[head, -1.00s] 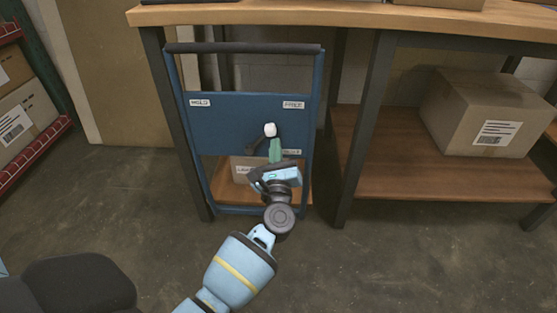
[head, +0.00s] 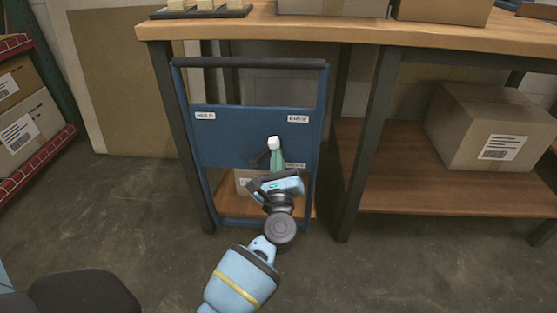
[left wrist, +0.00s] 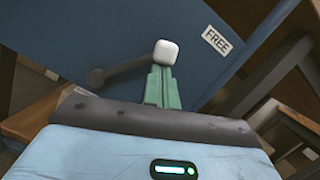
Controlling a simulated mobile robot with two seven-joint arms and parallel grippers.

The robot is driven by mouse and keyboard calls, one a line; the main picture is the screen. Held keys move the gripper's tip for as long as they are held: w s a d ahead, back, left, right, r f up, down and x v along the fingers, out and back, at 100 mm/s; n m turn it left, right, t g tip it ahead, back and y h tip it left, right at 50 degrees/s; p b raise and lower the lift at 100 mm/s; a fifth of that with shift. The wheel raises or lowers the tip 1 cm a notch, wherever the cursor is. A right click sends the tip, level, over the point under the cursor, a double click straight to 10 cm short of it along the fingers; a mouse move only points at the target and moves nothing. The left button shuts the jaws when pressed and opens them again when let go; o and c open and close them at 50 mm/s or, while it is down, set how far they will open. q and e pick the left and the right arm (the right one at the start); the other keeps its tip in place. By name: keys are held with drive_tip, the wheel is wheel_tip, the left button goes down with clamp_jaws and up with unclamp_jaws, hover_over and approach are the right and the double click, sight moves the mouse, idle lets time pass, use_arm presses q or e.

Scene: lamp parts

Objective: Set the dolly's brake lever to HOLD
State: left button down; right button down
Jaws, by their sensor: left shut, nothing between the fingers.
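The blue dolly (head: 235,135) stands upright under the workbench, with a HOLD label (head: 205,116) at its panel's upper left and a FREE label (head: 298,119) at upper right. Its dark brake lever (left wrist: 122,69) runs from a pivot to a white knob (head: 274,142). The lever slants up and right, toward the FREE side. My left gripper (head: 276,155) is shut and empty, its green fingers right at the knob. In the left wrist view the fingertips (left wrist: 161,75) meet the knob's underside; I cannot tell whether they touch. My right gripper is not in view.
The wooden workbench (head: 350,28) overhangs the dolly. Its dark leg (head: 365,140) stands just right of it. A cardboard box (head: 490,130) sits on the lower shelf at right. A red rack (head: 40,158) with boxes is at far left. The floor in front is clear.

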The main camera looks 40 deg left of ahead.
use_arm(q)
drive_tip(key=shift+s+a+r+n, duration=0.1)
drive_tip(key=shift+r+n, duration=0.05)
drive_tip(key=shift+n, duration=0.15)
drive_tip(key=shift+s+a+r+n+g, duration=0.3)
drive_tip(key=shift+s+a+r+n, duration=0.25)
drive_tip(key=shift+a+r+n, duration=0.4)
drive_tip(key=shift+s+a+r, duration=0.4)
drive_tip(key=shift+s+a, duration=0.1)
drive_tip(key=shift+a, duration=0.25)
drive_tip(key=shift+s+a+r, duration=0.1)
drive_tip(key=shift+s+a, duration=0.45)
drive_tip(key=shift+a, duration=0.3)
drive_tip(key=shift+s+a+n+g+y, duration=0.3)
drive_tip(key=shift+s+a+n+y, duration=0.15)
drive_tip(key=shift+a+n, duration=0.45)
drive_tip(key=shift+s+a+f, duration=0.25)
drive_tip(key=shift+s+a, duration=0.2)
drive_tip(key=shift+a, duration=0.15)
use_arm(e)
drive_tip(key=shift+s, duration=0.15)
use_arm(q)
drive_tip(key=shift+a, duration=0.1)
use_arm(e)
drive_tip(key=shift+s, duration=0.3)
